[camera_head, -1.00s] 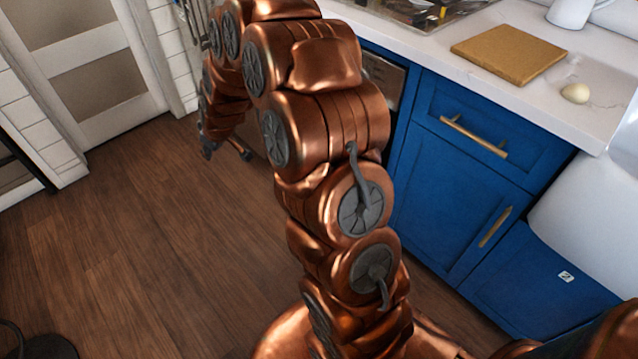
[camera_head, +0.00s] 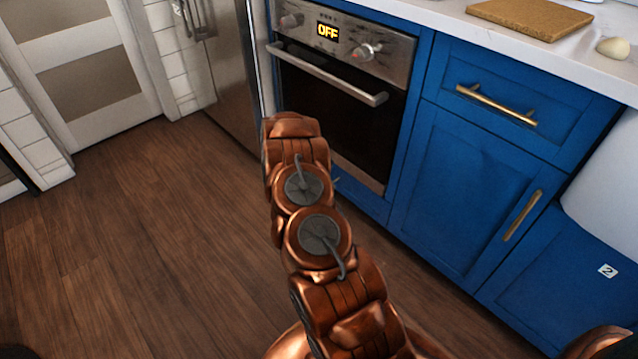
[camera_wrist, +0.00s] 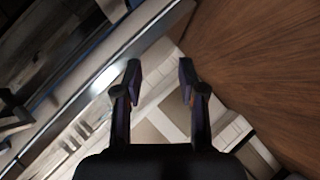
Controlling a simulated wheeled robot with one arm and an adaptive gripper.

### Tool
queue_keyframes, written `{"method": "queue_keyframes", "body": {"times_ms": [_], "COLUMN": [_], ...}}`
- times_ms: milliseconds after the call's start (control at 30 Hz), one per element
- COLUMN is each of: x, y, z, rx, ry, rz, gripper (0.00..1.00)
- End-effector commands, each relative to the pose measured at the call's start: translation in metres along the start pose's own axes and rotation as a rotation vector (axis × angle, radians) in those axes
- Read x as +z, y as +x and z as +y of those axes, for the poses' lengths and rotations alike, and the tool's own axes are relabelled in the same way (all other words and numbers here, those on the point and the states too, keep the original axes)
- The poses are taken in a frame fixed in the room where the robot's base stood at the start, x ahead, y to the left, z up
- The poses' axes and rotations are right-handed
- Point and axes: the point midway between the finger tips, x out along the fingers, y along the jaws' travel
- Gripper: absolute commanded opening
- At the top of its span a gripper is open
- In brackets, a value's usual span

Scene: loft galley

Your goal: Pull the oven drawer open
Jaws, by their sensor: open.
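The oven (camera_head: 335,95) stands in the blue cabinet run in the head view, its door shut and its display reading OFF. A low blue panel (camera_head: 362,198) runs below the oven door, flush as far as it shows. A small brass-coloured bit beside my arm may be a handle on it; my arm covers most of that area. My gripper (camera_wrist: 158,82) shows in the wrist view with its two fingers apart and nothing between them. In the head view it is hidden behind my arm, so its distance from the panel cannot be told.
A blue drawer (camera_head: 500,100) and cupboard door (camera_head: 455,190) with brass handles stand right of the oven. A steel fridge (camera_head: 222,70) is to its left. The wooden floor (camera_head: 130,240) is clear on the left. A pale metallic edge (camera_wrist: 100,85) crosses the wrist view's left side.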

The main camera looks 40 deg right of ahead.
Motion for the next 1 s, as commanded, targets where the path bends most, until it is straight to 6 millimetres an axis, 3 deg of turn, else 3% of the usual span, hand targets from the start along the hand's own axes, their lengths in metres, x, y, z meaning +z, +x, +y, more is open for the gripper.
{"method": "queue_keyframes", "body": {"times_ms": [33, 300, 500, 700, 1000], "x": [0.027, 0.134, 0.188, 0.21, 0.211], "y": [0.015, 0.055, 0.064, 0.065, 0.085], "z": [-0.013, -0.034, -0.04, -0.042, -0.034], "rx": [0.036, 0.23, 0.342, 0.387, 0.396], "ry": [-0.027, -0.195, -0.303, -0.354, -0.359], "rz": [-0.009, -0.052, -0.076, -0.089, -0.087], "gripper": [0.4, 0.4, 0.4, 0.4, 0.4]}}
